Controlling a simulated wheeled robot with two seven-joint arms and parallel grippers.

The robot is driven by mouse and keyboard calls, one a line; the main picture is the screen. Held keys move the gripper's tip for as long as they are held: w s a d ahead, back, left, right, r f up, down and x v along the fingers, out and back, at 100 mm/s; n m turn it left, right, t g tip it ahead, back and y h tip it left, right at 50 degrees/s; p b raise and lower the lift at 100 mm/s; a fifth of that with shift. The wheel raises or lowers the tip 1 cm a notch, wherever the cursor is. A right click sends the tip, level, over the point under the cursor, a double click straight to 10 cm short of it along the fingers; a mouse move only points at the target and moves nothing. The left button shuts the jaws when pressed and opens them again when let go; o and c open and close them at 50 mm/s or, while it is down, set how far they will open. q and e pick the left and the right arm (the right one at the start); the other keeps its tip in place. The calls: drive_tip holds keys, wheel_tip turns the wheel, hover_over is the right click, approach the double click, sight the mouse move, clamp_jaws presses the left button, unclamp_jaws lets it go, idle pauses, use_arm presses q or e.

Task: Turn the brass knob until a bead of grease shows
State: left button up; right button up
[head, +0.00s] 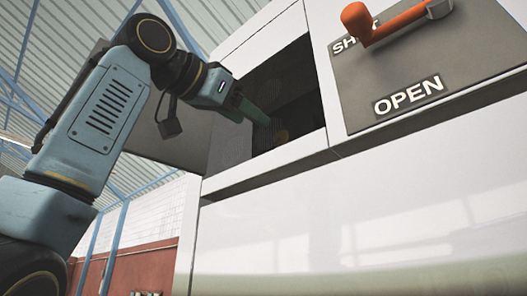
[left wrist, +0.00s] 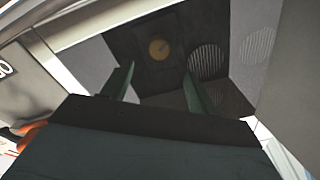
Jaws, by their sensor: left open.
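The brass knob (left wrist: 159,49) is a round, dull yellow disc on the dark back wall inside the open compartment. In the head view it shows only faintly (head: 281,136), in shadow just past my gripper. My left gripper (left wrist: 158,88) is open, its two green fingers pointing into the compartment with the knob beyond and between them. The fingers are apart from the knob and hold nothing. In the head view the left gripper (head: 262,116) reaches through the opening from the left. No bead of grease can be made out. My right gripper is not in view.
The white cabinet (head: 350,215) frames the opening closely around my left gripper. An open door panel (head: 170,135) hangs at its left. To the right is a grey plate (head: 430,75) marked SHUT and OPEN with an orange lever (head: 395,22). Round vent grilles (left wrist: 207,60) line the compartment's side.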

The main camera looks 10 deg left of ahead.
use_arm(q)
drive_tip(key=shift+v, duration=1.5)
drive_tip(key=shift+b, duration=0.3)
drive_tip(key=n+t+h+b, duration=0.2)
drive_tip(key=n+t, duration=0.2)
drive_tip(key=n, duration=0.4)
approach(280, 139)
drive_tip(key=p+x, duration=0.7)
drive_tip(key=x, duration=0.1)
drive_tip(key=shift+r, duration=0.2)
drive_tip(key=shift+w+d+r, duration=0.1)
drive_tip(key=shift+w+d, duration=0.2)
drive_tip(key=shift+w, duration=0.1)
drive_tip(key=shift+c, duration=0.5)
